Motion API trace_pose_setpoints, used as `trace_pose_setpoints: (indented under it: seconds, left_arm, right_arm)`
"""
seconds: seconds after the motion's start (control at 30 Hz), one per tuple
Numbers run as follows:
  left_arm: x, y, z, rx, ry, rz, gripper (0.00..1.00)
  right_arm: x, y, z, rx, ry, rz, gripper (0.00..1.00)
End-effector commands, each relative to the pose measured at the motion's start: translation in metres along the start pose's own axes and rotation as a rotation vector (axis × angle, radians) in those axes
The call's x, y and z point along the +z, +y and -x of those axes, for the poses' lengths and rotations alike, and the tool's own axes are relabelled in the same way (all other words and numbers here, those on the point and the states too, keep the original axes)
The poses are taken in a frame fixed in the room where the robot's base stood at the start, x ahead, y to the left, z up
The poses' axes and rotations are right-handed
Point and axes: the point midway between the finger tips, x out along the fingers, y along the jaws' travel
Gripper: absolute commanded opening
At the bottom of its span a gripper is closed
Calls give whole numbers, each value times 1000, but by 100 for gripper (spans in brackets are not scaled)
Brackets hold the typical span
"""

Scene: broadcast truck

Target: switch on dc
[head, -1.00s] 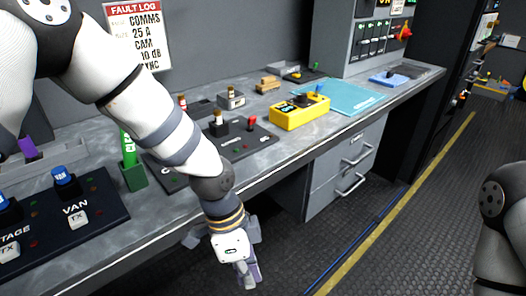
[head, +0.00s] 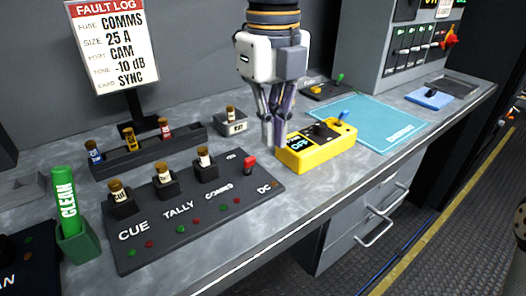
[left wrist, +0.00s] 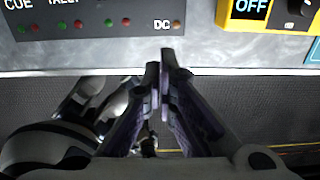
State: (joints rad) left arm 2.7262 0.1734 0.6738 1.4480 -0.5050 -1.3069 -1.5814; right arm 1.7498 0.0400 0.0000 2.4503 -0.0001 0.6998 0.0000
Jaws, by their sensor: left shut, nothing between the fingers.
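The dark fuse panel (head: 215,213) lies on the counter with CUE, TALLY, COMMS and DC labels. At its right end, above the DC label, stands a red-capped lever (head: 250,162). A small dull orange lamp (left wrist: 177,25) sits beside the DC label in the left wrist view; the lever is out of that view. My left gripper (head: 270,146) points down, shut and empty, just right of the lever in the head view. I cannot tell whether it touches the lever. Its fingertips (left wrist: 166,56) also show in the left wrist view. My right gripper is not in view.
A yellow meter (head: 315,152) reading OFF stands close to the right of the gripper. Behind the panel are a fuse rack (head: 135,150) and a small block with a fuse (head: 231,123). A blue mat (head: 372,125) lies farther right. The counter's front strip is clear.

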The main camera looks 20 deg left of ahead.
Motion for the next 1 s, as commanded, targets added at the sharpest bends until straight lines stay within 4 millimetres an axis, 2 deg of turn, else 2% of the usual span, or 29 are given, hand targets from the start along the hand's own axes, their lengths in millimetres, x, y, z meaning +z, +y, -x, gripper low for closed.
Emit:
trace_pose_setpoints:
  seconds: [0.17,0.27,0.7,0.83,1.0]
  left_arm:
    - [0,0,-1,0,1,2,0]
    - [0,0,-9,3,2,2,0]
    - [-1,1,-102,5,4,3,0]
    - [20,0,-94,-5,0,7,0]
    - [35,0,-89,-2,1,3,0]
  right_arm:
    - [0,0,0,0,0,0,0]
    - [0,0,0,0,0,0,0]
    - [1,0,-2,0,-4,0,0]
    - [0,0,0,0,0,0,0]
    - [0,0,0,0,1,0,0]
